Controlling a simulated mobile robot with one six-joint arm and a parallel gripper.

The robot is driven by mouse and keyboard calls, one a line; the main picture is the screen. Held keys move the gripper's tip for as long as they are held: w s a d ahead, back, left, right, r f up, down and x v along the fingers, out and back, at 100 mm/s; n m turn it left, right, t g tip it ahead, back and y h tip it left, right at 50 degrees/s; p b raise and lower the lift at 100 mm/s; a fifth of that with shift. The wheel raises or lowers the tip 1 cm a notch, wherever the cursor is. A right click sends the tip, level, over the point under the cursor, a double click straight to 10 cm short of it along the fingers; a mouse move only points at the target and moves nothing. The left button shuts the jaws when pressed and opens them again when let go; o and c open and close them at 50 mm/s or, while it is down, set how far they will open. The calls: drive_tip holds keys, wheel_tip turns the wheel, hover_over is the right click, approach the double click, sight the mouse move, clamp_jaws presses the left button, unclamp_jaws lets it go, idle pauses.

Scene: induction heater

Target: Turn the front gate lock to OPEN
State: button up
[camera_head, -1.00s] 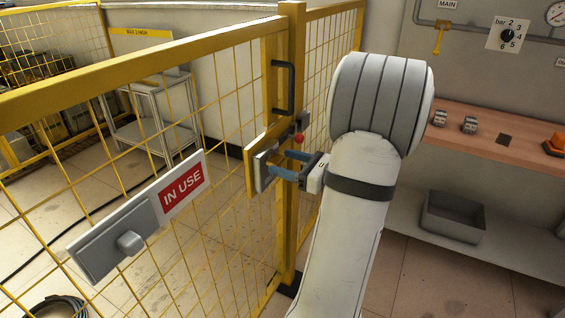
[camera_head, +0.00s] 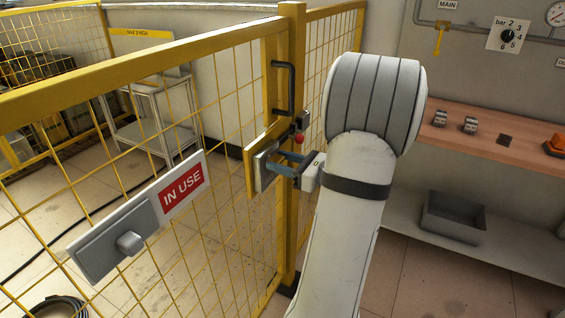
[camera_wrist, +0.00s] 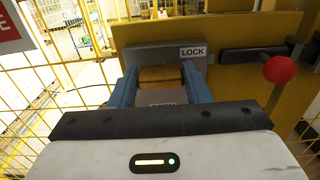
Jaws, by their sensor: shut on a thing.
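The front gate lock is a grey plate (camera_head: 262,169) on a yellow panel of the gate post. In the wrist view the lock plate (camera_wrist: 150,54) carries a LOCK label (camera_wrist: 193,51) at its upper right. A yellowish block (camera_wrist: 160,76) and a grey piece (camera_wrist: 163,97) with partly hidden lettering show between my fingers. My gripper (camera_head: 285,163) reaches the lock from the right. Its two blue fingers (camera_wrist: 160,85) are shut on the lock's knob, one on each side. The knob's exact angle is hard to tell, as my gripper body hides the lower part.
A red ball-ended handle (camera_head: 299,138) sits just right of the lock, close to my fingers. A black gate handle (camera_head: 284,88) is above. The yellow mesh gate (camera_head: 140,75) carries an IN USE sign (camera_head: 182,186). A wooden bench (camera_head: 485,142) stands at right.

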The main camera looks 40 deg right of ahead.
drive_tip(key=shift+c, duration=1.4)
drive_tip(key=shift+a, duration=0.15)
drive_tip(key=shift+c, duration=0.5)
